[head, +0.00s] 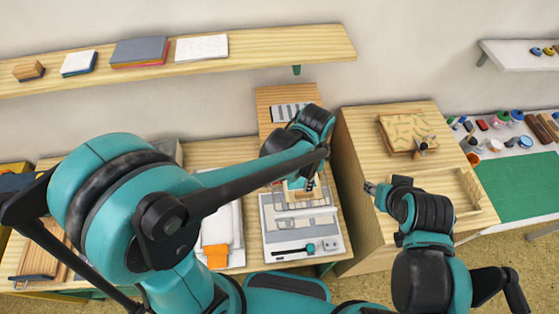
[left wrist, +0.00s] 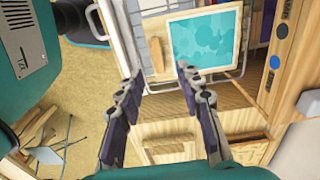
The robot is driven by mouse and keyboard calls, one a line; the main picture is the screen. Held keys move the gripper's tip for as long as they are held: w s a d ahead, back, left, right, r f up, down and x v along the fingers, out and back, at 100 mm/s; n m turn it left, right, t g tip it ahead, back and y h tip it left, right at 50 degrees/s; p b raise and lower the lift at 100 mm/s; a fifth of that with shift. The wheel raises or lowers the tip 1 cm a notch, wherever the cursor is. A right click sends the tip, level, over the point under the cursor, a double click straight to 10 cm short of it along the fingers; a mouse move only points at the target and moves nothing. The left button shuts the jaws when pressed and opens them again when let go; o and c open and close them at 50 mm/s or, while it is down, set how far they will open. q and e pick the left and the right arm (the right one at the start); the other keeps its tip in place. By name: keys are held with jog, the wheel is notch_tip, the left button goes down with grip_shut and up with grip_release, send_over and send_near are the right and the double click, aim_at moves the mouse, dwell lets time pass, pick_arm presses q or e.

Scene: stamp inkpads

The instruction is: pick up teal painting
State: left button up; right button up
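The teal painting (left wrist: 203,42) shows in the left wrist view as a square teal panel with paler round blotches and a light frame. It lies beyond my left gripper's fingertips, a little to the right. My left gripper (left wrist: 157,77) is open there, with nothing between its fingers. In the head view my left arm covers most of that gripper and I cannot make out the painting clearly. My right gripper (head: 371,188) is beside the wooden cabinet in the head view, too small to tell if it is open or shut.
A wooden cabinet (head: 356,225) stands right of the work table, with a patterned block (head: 405,131) on top. A wall shelf (head: 250,52) holds books. A green mat (head: 515,185) lies at the right among paint pots.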

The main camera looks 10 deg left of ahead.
pick_arm(q)
jog(key=shift+d+f, duration=0.15)
jog(key=shift+f, duration=0.05)
notch_tip(320, 180, down, 8)
jog(key=shift+s+r+b, duration=0.1)
jog(key=shift+r+b, duration=0.15)
jog(key=shift+b, duration=0.6)
grip_shut()
